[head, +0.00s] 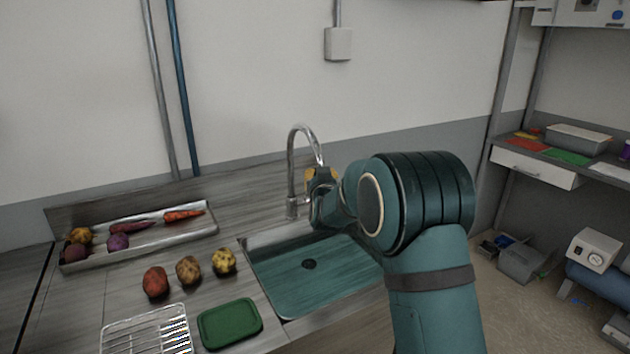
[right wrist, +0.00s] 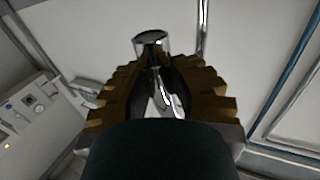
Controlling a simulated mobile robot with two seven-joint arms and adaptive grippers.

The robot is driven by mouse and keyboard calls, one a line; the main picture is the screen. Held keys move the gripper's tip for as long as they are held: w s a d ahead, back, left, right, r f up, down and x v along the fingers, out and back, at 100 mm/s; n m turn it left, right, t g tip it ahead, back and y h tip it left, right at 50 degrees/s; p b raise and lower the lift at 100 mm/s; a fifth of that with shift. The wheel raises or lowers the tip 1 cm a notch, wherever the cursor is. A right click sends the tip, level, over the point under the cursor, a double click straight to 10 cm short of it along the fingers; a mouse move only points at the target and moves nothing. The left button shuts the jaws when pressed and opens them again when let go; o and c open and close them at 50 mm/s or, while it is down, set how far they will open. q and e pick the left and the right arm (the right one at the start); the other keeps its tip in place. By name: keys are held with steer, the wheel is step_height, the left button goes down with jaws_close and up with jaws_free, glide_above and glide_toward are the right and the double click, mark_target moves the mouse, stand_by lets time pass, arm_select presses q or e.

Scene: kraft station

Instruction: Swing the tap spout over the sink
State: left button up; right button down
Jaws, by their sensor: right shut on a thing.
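The silver gooseneck tap (head: 291,180) stands behind the sink. Its spout arches to the right and comes down at my right gripper (head: 321,180), near the sink's back edge. The sink basin (head: 300,290) is teal-tinted with a dark round drain; my right arm covers its right part. In the right wrist view my right gripper (right wrist: 158,85) has its brown ridged fingers on both sides of the spout (right wrist: 152,44), shut on it. The spout's lower end is hidden by the gripper in the head view. My left gripper is not in view.
Several potatoes (head: 188,270) lie left of the sink, by a green tray (head: 230,323) and a wire rack (head: 147,332). A metal tray (head: 145,237) of vegetables lies against the back. A shelf (head: 533,166) stands at the right. The counter's left corner is clear.

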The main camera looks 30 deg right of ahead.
steer(key=shift+s+d, duration=0.1)
steer(key=shift+d, duration=0.1)
steer(key=c, duration=0.8)
jaws_free()
steer(key=shift+s, duration=0.1)
steer(key=shift+a, duration=0.1)
steer(key=v, duration=1.2)
